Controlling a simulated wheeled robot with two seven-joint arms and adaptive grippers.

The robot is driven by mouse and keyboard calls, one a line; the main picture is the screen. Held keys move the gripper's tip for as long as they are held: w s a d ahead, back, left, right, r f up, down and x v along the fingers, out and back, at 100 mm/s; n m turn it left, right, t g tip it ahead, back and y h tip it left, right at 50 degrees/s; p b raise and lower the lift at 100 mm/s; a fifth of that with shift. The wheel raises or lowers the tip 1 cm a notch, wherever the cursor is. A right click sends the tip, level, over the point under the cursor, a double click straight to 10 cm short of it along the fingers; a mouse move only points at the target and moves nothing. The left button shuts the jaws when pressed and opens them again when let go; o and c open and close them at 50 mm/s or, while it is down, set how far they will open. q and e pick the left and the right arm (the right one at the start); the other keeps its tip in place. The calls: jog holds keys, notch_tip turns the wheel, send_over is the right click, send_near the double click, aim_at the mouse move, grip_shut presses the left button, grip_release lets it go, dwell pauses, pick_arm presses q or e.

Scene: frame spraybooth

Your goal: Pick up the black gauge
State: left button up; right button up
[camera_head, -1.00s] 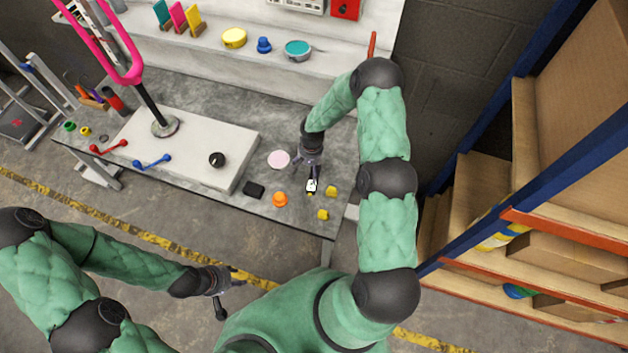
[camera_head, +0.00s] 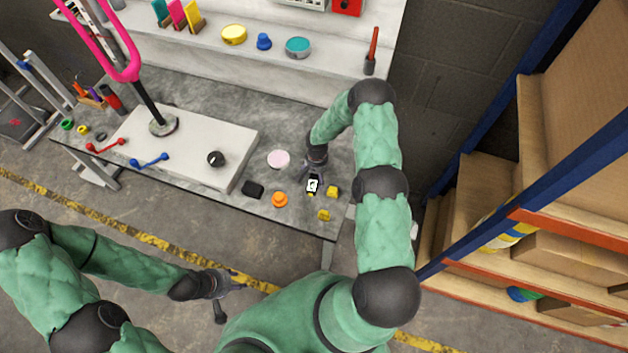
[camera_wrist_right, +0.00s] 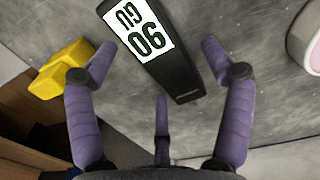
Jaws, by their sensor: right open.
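The black gauge (camera_head: 313,184), with a white face, lies on the grey table near its right end. In the right wrist view the black gauge (camera_wrist_right: 172,72) shows its white face with dark characters, and its near end lies between my spread fingers. My right gripper (camera_head: 313,170) is just behind the gauge in the head view. In its wrist view the right gripper (camera_wrist_right: 165,85) is open, with purple fingers around the gauge's end and no clear grip on it. My left gripper (camera_head: 232,292) is open and empty, low in front of the table.
Yellow blocks (camera_head: 328,204) lie right of the gauge. An orange knob-like piece (camera_head: 280,199), a black block (camera_head: 253,189) and a pink disc (camera_head: 278,159) lie to its left. Shelving with boxes (camera_head: 560,260) stands at right.

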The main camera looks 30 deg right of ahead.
jog(key=shift+f, duration=0.5)
jog(key=c, duration=1.5)
jog(key=shift+r, duration=0.1)
jog(key=shift+r, duration=0.1)
jog(key=shift+w+r, duration=0.1)
jog(key=shift+r, duration=0.5)
jog(key=s+a+r, duration=0.1)
jog(key=r, duration=0.1)
jog(key=s+a+r+p, duration=0.1)
jog(key=r, duration=0.2)
jog(key=s+a+r+p, duration=0.1)
jog(key=r, duration=0.1)
jog(key=shift+a+r, duration=0.3)
jog(key=shift+a, duration=0.1)
jog(key=s+a+r, duration=0.4)
jog(key=s+a, duration=0.2)
jog(key=a, duration=0.1)
